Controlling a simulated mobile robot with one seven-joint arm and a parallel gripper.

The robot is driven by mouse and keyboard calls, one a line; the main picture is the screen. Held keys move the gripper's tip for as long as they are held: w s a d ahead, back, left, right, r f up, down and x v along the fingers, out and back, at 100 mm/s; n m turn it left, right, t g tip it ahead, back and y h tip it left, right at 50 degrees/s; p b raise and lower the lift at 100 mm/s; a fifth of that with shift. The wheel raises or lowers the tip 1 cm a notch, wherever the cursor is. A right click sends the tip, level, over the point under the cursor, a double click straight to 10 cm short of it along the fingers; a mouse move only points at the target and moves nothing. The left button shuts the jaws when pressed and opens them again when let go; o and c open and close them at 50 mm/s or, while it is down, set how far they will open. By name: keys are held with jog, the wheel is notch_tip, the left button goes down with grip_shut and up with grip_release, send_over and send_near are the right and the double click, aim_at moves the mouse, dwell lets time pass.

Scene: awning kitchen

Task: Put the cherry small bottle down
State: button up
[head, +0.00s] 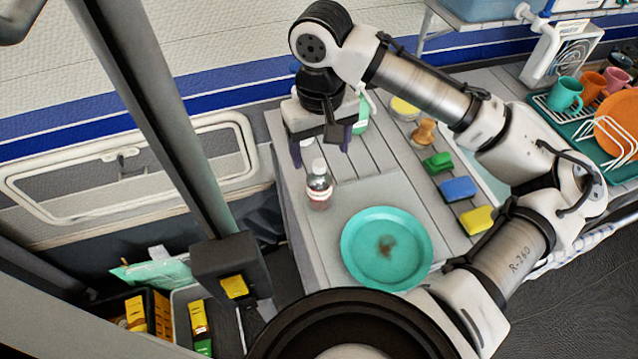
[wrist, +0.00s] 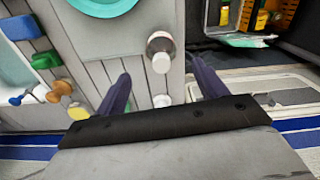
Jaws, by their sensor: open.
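The small bottle (head: 319,187), clear with a reddish lower part and a white cap, stands upright on the grey slatted counter (head: 290,195). In the wrist view the bottle (wrist: 160,43) shows from above, its cap toward me, just beyond the fingertips. My gripper (head: 321,146) is above and behind the bottle in the head view, fingers pointing down. In the wrist view my gripper (wrist: 160,68) has its two dark fingers spread wide, with nothing clasped between them. A small white round thing (wrist: 161,101) shows between the fingers; I cannot tell what it is.
A turquoise plate (head: 360,245) lies right of the bottle, near the front. Green (head: 437,163), blue (head: 458,189) and yellow (head: 476,220) sponges line the right side. A wooden knob-shaped item (head: 424,132) stands farther back. The counter's left edge is close to the bottle.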

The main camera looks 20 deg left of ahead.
aim_at(319, 162)
jog(key=shift+w+a+f+p, duration=0.1)
jog(key=shift+f+p, duration=0.35)
jog(key=shift+f, duration=1.35)
jog(key=shift+a+f+p, duration=0.1)
jog(key=shift+f+p, duration=0.3)
jog(key=shift+f, duration=1.4)
jog(key=c, duration=1.5)
jog(key=shift+r, duration=0.1)
